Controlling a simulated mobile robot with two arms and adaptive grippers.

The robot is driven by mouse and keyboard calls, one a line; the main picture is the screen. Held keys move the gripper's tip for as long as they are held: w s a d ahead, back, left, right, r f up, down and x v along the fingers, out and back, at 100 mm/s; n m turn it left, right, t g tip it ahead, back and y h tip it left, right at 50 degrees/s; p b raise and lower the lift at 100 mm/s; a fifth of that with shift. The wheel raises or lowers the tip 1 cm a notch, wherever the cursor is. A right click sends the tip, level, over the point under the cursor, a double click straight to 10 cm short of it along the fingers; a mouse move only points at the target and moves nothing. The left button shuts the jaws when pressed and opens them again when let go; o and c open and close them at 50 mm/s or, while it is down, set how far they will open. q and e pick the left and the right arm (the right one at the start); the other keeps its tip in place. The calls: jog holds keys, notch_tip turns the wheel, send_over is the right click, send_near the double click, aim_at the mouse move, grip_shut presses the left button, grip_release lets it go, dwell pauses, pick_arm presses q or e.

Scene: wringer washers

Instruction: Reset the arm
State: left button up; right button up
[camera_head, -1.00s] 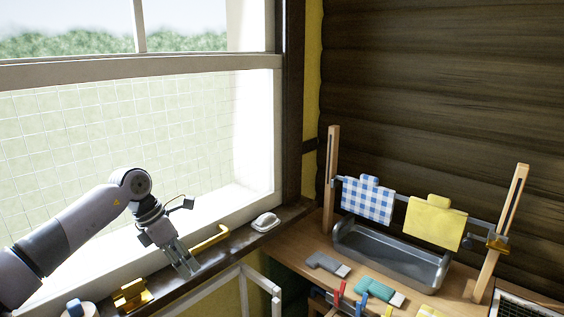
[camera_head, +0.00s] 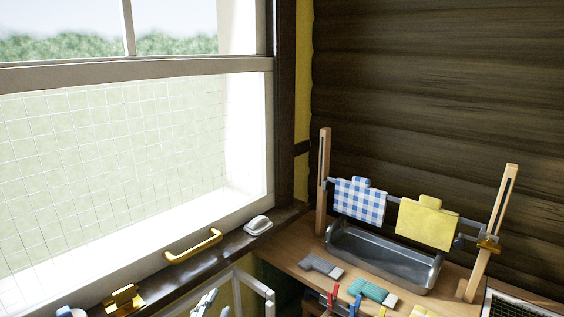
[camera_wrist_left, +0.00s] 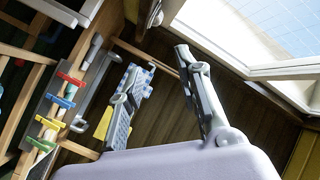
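My left gripper (camera_head: 212,306) shows only as grey fingertips at the bottom edge of the head view, in front of the white frame under the window ledge. In the left wrist view its two fingers (camera_wrist_left: 157,62) stand wide apart with nothing between them, so it is open and empty. The rest of my left arm is out of the head view. My right gripper is in neither view.
A brass handle (camera_head: 193,246) and a white soap-like piece (camera_head: 258,225) are on the window ledge. A wooden table carries a metal basin (camera_head: 383,257), with a blue checked cloth (camera_head: 359,202) and yellow cloth (camera_head: 428,224) hanging above. Coloured pegs (camera_wrist_left: 61,102) show in the wrist view.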

pick_arm(q)
jog(key=s+a+f+n+g+y, duration=0.1)
jog(key=s+a+f+n+g, duration=0.2)
jog(key=s+f, duration=0.5)
jog(key=s+a+f+n+g, duration=0.1)
jog(key=s+f+n+g, duration=0.4)
jog(key=s, duration=0.6)
jog(key=s+a+f+n+g+y, duration=0.1)
jog(key=s+a+f+g, duration=0.1)
jog(key=s+f+g, duration=0.6)
jog(key=s+f+t, duration=0.1)
jog(key=s+f, duration=0.1)
jog(key=f, duration=1)
jog(key=s+f, duration=0.3)
jog(key=f, duration=1)
jog(key=s+a+f, duration=0.3)
jog(key=s+f, duration=1.1)
jog(key=s, duration=0.1)
jog(key=shift+s+a+m+g, duration=0.2)
jog(key=shift+m+g, duration=0.1)
jog(key=shift+g, duration=0.1)
